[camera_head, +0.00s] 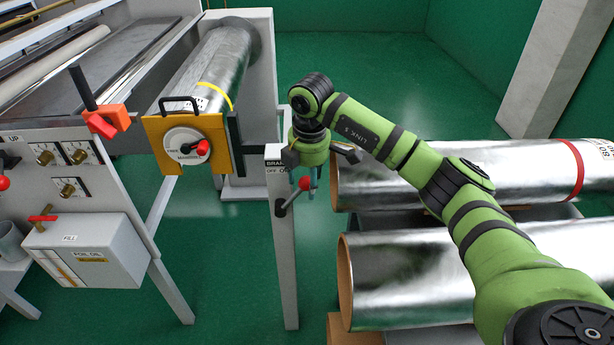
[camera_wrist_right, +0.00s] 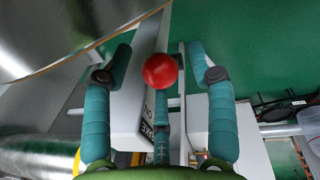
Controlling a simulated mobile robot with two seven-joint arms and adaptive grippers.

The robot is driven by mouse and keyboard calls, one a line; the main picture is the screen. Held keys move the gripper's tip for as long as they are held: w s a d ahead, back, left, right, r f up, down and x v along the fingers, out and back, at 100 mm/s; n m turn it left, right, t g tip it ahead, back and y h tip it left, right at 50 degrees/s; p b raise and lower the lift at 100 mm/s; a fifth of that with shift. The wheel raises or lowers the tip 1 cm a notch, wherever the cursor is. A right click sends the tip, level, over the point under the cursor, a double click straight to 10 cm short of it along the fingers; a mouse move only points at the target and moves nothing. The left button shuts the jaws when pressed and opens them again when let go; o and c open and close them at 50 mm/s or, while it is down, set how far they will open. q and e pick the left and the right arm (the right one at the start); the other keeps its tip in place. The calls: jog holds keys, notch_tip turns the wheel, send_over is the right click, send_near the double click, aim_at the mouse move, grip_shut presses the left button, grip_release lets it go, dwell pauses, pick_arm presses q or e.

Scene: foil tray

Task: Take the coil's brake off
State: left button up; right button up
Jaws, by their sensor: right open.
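The brake lever has a red ball knob (camera_head: 305,184) on a short rod, which slants up and right from its pivot (camera_head: 281,208) on a narrow grey post (camera_head: 286,265). A label on the post (camera_head: 275,163) reads "BRAKE" with "OFF" and "ON" below, partly hidden by my arm. My right gripper (camera_head: 303,188) points down at the knob. The silver coil (camera_head: 212,68) with a yellow band is mounted behind the post. My left gripper is out of view.
An orange plate (camera_head: 160,130) with a black handle and red-knobbed dial stands at the coil's near end. Large foil rolls (camera_head: 410,265) lie right of the post, under my right arm. A control panel and grey box (camera_head: 100,250) are at left. Green floor shows around the post.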

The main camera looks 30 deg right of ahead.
aim_at(273, 172)
jog(key=shift+w+f, duration=0.1)
jog(key=shift+c, duration=0.4)
grip_shut()
jog(key=shift+w+a+r+g+h+p, duration=0.2)
jog(key=shift+a+r+h+p, duration=0.1)
jog(key=shift+a+h+p, duration=0.1)
jog(key=shift+w+a+r+g+h+p, duration=0.2)
jog(key=shift+a+r+h+p, duration=0.1)
jog(key=shift+a+h+p, duration=0.1)
jog(key=shift+w+a+r+g+h, duration=0.15)
jog(key=shift+w+a+g+h, duration=0.1)
jog(key=shift+a+h, duration=0.3)
jog(key=shift+w+a+r+g+h, duration=0.1)
jog(key=shift+w+a+g+h, duration=0.15)
jog(key=shift+a+h, duration=0.3)
pick_arm(q)
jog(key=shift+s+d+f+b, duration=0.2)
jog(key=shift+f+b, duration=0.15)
jog(key=shift+b, duration=0.8)
pick_arm(e)
jog(key=shift+w+a+r+g+h, duration=0.1)
jog(key=shift+w+a+g+h, duration=0.25)
jog(key=shift+a+h, duration=0.3)
jog(key=shift+w+a+r+g+h, duration=0.1)
jog(key=shift+w+a+g+h, duration=0.2)
jog(key=shift+a+h, duration=0.35)
jog(key=shift+w, duration=0.1)
